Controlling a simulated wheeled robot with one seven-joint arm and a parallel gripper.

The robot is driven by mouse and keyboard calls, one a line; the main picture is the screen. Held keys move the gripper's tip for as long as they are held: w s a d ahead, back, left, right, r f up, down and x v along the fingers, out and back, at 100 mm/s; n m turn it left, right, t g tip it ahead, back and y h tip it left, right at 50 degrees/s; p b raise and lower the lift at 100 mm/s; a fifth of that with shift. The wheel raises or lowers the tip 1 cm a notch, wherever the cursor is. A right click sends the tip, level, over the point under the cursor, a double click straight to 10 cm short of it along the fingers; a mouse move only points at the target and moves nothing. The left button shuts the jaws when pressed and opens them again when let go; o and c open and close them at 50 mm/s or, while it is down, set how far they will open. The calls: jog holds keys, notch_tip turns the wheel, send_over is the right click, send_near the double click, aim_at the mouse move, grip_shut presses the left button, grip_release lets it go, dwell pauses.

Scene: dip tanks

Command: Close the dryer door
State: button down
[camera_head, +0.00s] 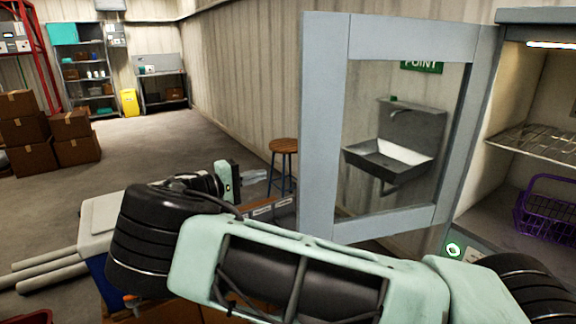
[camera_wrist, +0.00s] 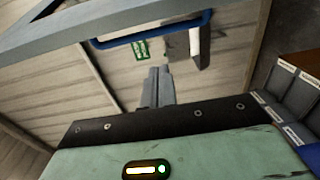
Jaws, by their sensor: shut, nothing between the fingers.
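The dryer door (camera_head: 322,120) is a grey frame around a clear pane, standing wide open from the dryer (camera_head: 538,16) at the right of the head view. My gripper (camera_head: 262,177) is to the left of the door's free edge, low down. In the wrist view my gripper (camera_wrist: 158,75) has its two fingers together with nothing between them. The door's grey frame (camera_wrist: 90,24) crosses the top left there, and a blue bar handle (camera_wrist: 150,36) shows above the fingertips, apart from them in the picture.
The open dryer holds a wire shelf (camera_head: 535,143) and a purple basket (camera_head: 545,212). A sink (camera_head: 390,158) shows through the pane. A wooden stool (camera_head: 284,147) stands behind my gripper.

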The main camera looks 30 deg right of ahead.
jog(key=s+d+p, duration=0.3)
jog(key=d+p, duration=0.4)
jog(key=d, duration=0.1)
jog(key=shift+d+r, duration=0.25)
jog(key=shift+d, duration=0.05)
jog(key=shift+s+a, duration=0.1)
dwell(0.3)
